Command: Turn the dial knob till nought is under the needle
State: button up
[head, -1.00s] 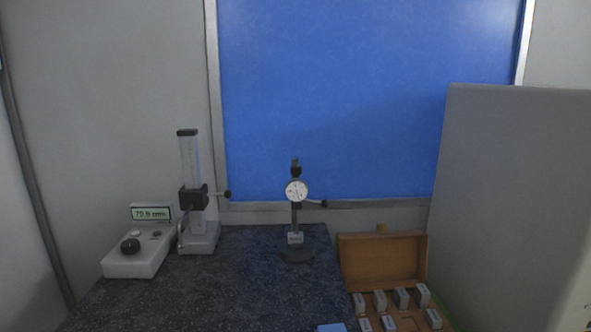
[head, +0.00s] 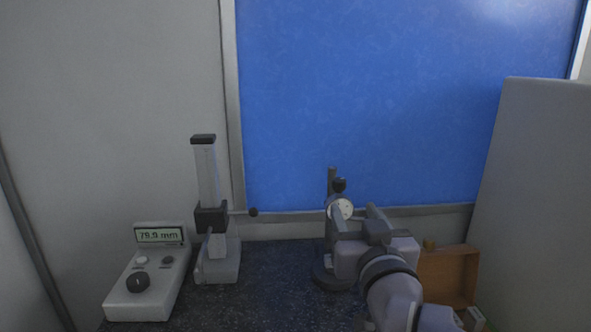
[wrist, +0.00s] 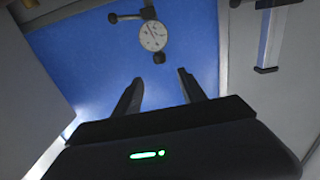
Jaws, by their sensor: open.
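The dial gauge (head: 345,208) has a round white face and stands on a black post; my gripper partly covers it in the head view. In the wrist view the whole gauge face (wrist: 153,35) shows, upside down, with a dark needle; its figures are too small to read. A small black knob (wrist: 159,57) sits at the gauge's rim and also shows above the face in the head view (head: 340,185). My gripper (wrist: 160,75) is open and empty, its fingertips apart from the knob and pointing towards it. The gripper also shows in the head view (head: 352,213).
A height gauge (head: 207,180) stands left of the dial gauge. A wooden case (head: 455,270) lies right, behind my arm. The dark stone table (head: 270,290) is clear between.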

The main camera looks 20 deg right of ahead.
jog(key=p, duration=0.7)
send_near(341, 186)
jog(key=w+r, duration=0.1)
jog(key=w, duration=0.2)
jog(key=x, duration=0.2)
jog(key=b+x, duration=0.1)
jog(key=x, duration=0.2)
jog(key=f+x, duration=0.1)
jog(key=x, duration=0.1)
jog(key=shift+w+d, duration=0.2)
jog(key=shift+d, duration=0.15)
jog(key=shift+w+d, duration=0.1)
jog(key=shift+w, duration=0.35)
grip_shut()
